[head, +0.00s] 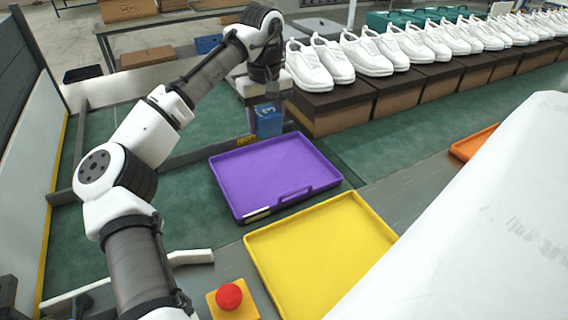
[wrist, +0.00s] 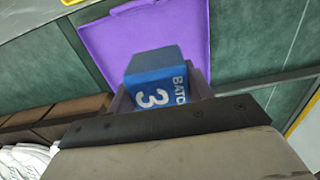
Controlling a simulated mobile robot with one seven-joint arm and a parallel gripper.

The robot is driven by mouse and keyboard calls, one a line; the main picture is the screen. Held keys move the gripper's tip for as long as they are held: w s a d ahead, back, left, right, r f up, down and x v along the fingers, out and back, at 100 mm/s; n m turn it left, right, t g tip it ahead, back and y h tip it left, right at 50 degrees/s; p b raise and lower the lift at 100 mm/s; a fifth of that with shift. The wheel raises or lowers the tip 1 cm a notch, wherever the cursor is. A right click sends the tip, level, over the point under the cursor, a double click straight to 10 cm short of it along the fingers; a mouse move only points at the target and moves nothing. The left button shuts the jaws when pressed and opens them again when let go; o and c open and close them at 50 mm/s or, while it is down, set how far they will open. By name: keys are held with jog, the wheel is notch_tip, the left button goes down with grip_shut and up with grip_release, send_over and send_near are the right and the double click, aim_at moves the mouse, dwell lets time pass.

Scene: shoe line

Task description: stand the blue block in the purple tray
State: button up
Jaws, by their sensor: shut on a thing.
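The blue block (head: 268,122) is held in my gripper (head: 266,106), just beyond the far edge of the purple tray (head: 275,172) in the head view. In the wrist view the block (wrist: 157,82) shows white lettering and a "3", and my gripper (wrist: 160,98) is shut on it. The purple tray (wrist: 180,38) lies behind the block in that view. The tray looks empty, with a handle slot and a pale label at its near side. The height of the block above the belt is hard to tell.
A yellow tray (head: 318,247) sits nearer than the purple one. White shoes on brown boxes (head: 335,104) line the right of the gripper. A red button (head: 229,296) is at the front. An orange tray (head: 472,143) is at the right. A metal rail (head: 208,150) runs near the block.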

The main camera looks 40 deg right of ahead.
aim_at(273, 189)
jog(key=shift+s+d, duration=0.1)
jog(key=shift+d, duration=0.3)
notch_tip(273, 189, down, 20)
jog(key=shift+d+r+p, duration=0.1)
jog(key=shift+p, duration=0.95)
jog(key=shift+s+f, duration=0.1)
jog(key=shift+f, duration=0.1)
jog(key=o, duration=1)
jog(key=shift+o, duration=0.2)
notch_tip(273, 189, up, 12)
jog(key=b, duration=0.1)
jog(key=shift+r+b, duration=0.2)
jog(key=shift+b, duration=0.2)
jog(key=shift+r, duration=0.1)
